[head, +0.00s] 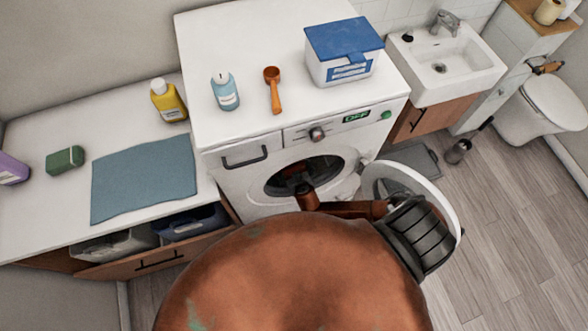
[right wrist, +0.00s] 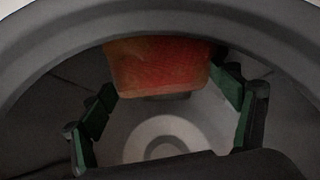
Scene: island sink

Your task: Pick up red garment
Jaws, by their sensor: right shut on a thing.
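The red garment (right wrist: 158,66) shows in the right wrist view as a red-orange block inside the dark drum. The machine's round door (head: 449,197) stands open on the right. My left gripper is not in view.
On the machine top are a blue-lidded box (head: 340,65), a light blue bottle (head: 226,95) and an orange scoop (head: 275,92). The left counter holds a yellow bottle (head: 167,102) and a blue-grey cloth (head: 145,178). Open floor (head: 515,210) lies to the right.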

